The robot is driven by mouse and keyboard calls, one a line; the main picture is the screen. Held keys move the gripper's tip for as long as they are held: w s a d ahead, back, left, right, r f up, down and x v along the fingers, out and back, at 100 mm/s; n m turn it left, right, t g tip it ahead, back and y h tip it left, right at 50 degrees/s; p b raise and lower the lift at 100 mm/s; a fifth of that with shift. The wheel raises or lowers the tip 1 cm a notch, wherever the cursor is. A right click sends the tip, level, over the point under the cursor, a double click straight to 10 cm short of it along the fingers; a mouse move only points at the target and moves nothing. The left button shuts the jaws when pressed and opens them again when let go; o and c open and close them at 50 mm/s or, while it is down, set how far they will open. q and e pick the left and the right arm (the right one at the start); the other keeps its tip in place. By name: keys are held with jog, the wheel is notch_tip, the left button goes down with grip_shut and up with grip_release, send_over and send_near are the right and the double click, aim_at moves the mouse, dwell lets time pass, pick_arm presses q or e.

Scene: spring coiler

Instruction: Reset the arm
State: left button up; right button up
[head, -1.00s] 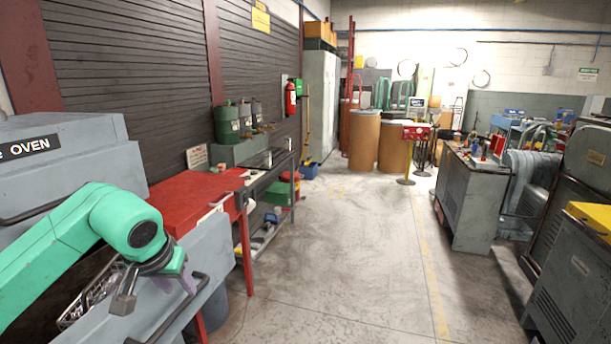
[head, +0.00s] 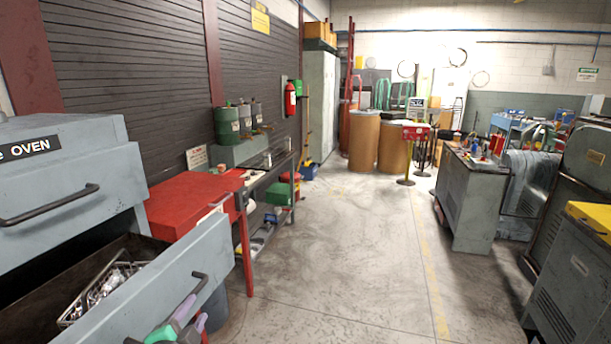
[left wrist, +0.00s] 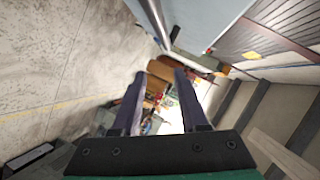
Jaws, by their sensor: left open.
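My left gripper (head: 186,318) shows at the bottom edge of the head view, in front of the open oven drawer (head: 165,290) and near its handle. Only part of it is in frame; most of the arm is out of view. In the left wrist view its two dark fingers (left wrist: 163,85) stand apart with nothing held between them. My right gripper is not in view.
The grey oven (head: 75,195) stands at left, its drawer pulled out with a wire basket (head: 105,290) of metal parts inside. A red table (head: 190,200) stands beyond it. Grey machines (head: 465,200) line the right. The middle floor (head: 335,260) is clear.

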pick_arm(q)
jog(key=s+f+n+g+h, duration=0.1)
jog(key=s+f+n+g, duration=0.95)
jog(key=s+f, duration=0.85)
jog(key=s+f+g, duration=0.2)
jog(key=s+f, duration=0.1)
jog(key=f, duration=2.1)
jog(key=s+a+f, duration=0.1)
jog(key=s+f, duration=0.5)
jog(key=s, duration=0.2)
jog(key=s+a+f+m, duration=0.1)
jog(key=s+a+f, duration=0.1)
jog(key=s+f, duration=0.4)
jog(key=shift+s+a+f+g, duration=0.25)
jog(key=shift+s+f+g, duration=0.15)
jog(key=shift+s, duration=0.65)
